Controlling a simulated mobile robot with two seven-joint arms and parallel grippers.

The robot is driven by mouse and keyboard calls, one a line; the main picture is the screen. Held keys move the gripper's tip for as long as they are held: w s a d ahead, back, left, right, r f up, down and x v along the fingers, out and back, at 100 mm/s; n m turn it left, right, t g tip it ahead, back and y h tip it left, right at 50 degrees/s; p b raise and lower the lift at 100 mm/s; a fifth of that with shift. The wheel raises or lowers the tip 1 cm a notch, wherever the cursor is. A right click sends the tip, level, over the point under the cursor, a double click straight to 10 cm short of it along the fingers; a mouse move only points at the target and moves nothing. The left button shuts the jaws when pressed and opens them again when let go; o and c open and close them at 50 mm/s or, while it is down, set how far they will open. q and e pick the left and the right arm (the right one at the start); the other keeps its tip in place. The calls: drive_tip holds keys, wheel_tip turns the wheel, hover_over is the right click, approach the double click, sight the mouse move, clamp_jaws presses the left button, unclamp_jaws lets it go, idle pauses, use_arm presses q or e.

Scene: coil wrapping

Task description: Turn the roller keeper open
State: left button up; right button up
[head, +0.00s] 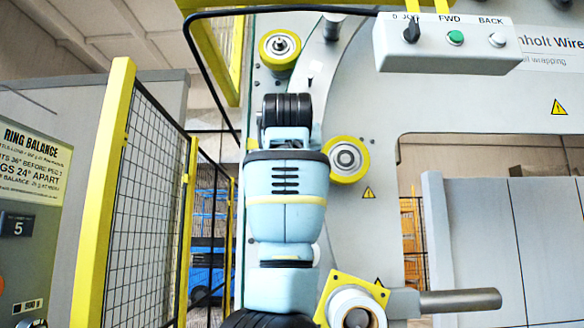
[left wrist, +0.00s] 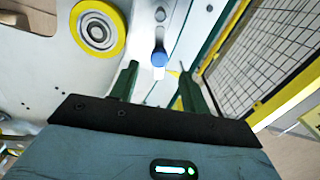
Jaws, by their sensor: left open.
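A small lever with a round blue end (left wrist: 160,58), which looks like the roller keeper, stands out from the pale machine plate in the left wrist view. My left gripper (left wrist: 158,75) is open, its two dark green fingers on either side of the blue end in that view. I cannot tell whether they touch it. A yellow-rimmed roller (left wrist: 97,27) sits left of the lever. In the head view my light blue arm hides the gripper and the lever. Yellow rollers show there at upper left (head: 280,50) and right of the arm (head: 347,160). My right gripper is not in view.
A control box (head: 447,45) with a switch and buttons hangs at the upper right. A yellow-framed mesh fence (head: 145,190) stands left of my arm. A roller on a yellow plate (head: 354,298) and a grey bar (head: 460,301) are at the bottom.

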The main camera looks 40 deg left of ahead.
use_arm(q)
drive_tip(key=shift+x, duration=3.6)
drive_tip(key=shift+r, duration=0.15)
clamp_jaws()
